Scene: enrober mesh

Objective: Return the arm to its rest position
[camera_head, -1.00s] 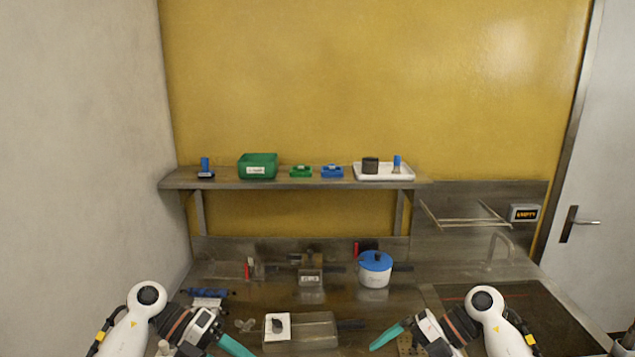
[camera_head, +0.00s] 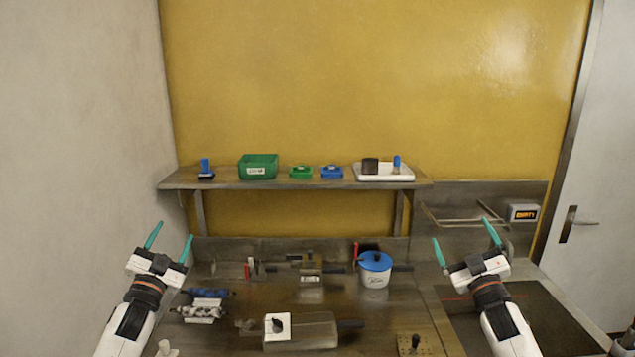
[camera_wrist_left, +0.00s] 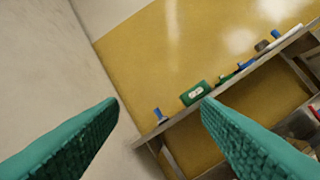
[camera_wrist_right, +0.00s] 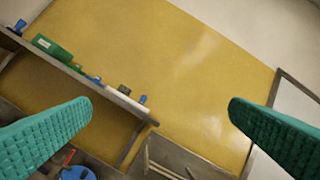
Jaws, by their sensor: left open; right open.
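My left gripper (camera_head: 170,241) is open and empty, raised with its teal fingers pointing up, at the left of the head view. My right gripper (camera_head: 464,246) is also open and empty, raised with its fingers up, at the right. Neither touches anything.
A metal worktop (camera_head: 390,325) below holds a blue-lidded pot (camera_head: 374,278), a grey box-like device with a white plate (camera_head: 277,327) and blue rolls (camera_head: 207,293). A wall shelf (camera_head: 330,185) bears a green bin (camera_head: 258,167) and a white tray (camera_head: 385,177). Air around both grippers is free.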

